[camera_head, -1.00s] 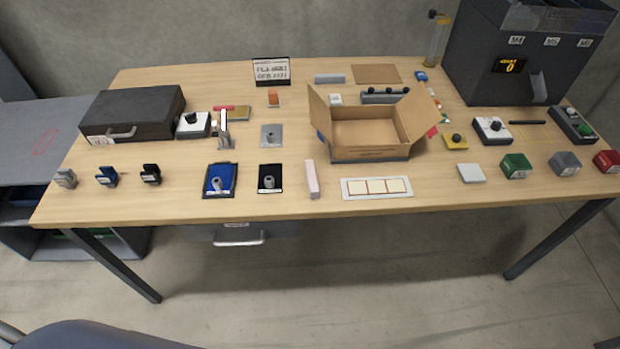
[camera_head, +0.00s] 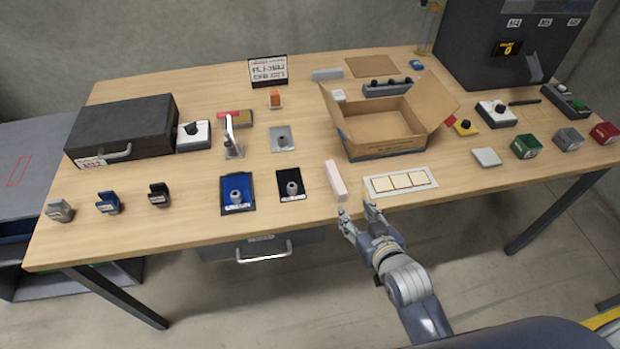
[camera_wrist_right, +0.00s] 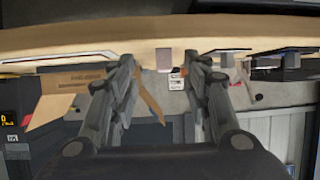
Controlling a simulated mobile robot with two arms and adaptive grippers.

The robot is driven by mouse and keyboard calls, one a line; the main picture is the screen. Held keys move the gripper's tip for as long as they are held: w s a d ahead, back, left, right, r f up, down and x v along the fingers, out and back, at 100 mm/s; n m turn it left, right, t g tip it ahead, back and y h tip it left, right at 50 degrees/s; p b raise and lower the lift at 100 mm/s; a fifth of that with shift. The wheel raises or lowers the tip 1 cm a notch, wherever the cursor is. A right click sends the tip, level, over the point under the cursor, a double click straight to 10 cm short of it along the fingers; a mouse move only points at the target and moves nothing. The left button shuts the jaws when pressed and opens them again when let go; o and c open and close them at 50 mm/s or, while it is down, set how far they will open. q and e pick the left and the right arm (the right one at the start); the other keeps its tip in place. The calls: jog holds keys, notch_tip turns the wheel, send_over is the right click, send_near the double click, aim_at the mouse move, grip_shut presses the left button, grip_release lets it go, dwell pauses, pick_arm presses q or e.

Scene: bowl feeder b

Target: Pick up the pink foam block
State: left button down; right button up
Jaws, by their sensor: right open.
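The pink foam block (camera_head: 336,181) is a pale pink bar lying near the front edge of the table, between a black mat and a white tray. In the right wrist view the block (camera_wrist_right: 164,60) shows small, in the gap between the fingers and ahead of them. My right gripper (camera_head: 357,208) is open and empty at the table's front edge, just in front of the block and apart from it. In the right wrist view the same gripper (camera_wrist_right: 166,72) has its fingers spread to either side. My left gripper is in neither view.
A white tray with beige tiles (camera_head: 428,190) lies right of the block. A black mat (camera_head: 280,189) with a grey part lies left. An open cardboard box (camera_head: 385,152) stands behind. The wooden table (camera_head: 260,222) is bare along its front left edge.

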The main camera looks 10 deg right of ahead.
aim_at(339, 185)
jog(key=shift+t, duration=0.3)
jog(key=w, duration=0.1)
jog(key=w+r, duration=0.1)
jog(key=w, duration=0.1)
jog(key=w+a, duration=0.1)
jog(key=w, duration=0.1)
jog(key=shift+a+r, duration=0.1)
jog(key=shift+r, duration=0.25)
jog(key=shift+f+p+x, duration=0.15)
jog(key=shift+p+x, duration=0.2)
jog(key=shift+x, duration=1.2)
jog(key=shift+f+p+x, duration=0.15)
jog(key=shift+p+x, duration=0.2)
jog(key=shift+x, duration=1.2)
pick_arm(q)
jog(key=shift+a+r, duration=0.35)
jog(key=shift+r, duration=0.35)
pick_arm(e)
jog(key=shift+s, duration=0.2)
jog(key=shift+c, duration=0.5)
jog(key=c, duration=0.9)
